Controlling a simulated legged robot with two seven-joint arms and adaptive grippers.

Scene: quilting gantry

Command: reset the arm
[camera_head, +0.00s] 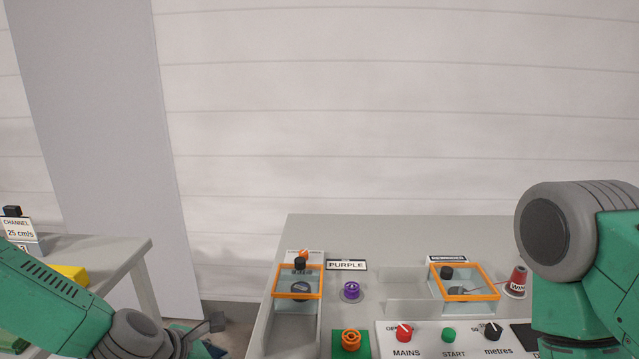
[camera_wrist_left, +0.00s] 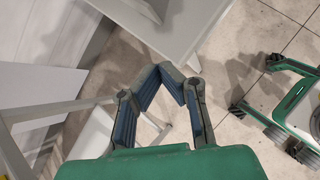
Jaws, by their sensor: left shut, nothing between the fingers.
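My left arm, green with grey joints, comes in from the left in the head view and ends low, left of the console. My left gripper (camera_head: 208,328) is only partly seen there, in the gap between the two tables. In the left wrist view its blue-padded fingers (camera_wrist_left: 170,72) meet at the tips, shut and empty, over the bare floor. My right arm stands at the right edge of the head view, in front of the console's right side; its gripper is out of the picture.
The grey console (camera_head: 330,232) carries two orange-framed clear covers (camera_head: 298,295), (camera_head: 464,296), a purple knob (camera_head: 351,291), a red MAINS knob (camera_head: 404,332), a green START button (camera_head: 449,335) and a red cone (camera_head: 517,281). A side table (camera_head: 110,248) holds a yellow block (camera_head: 72,273).

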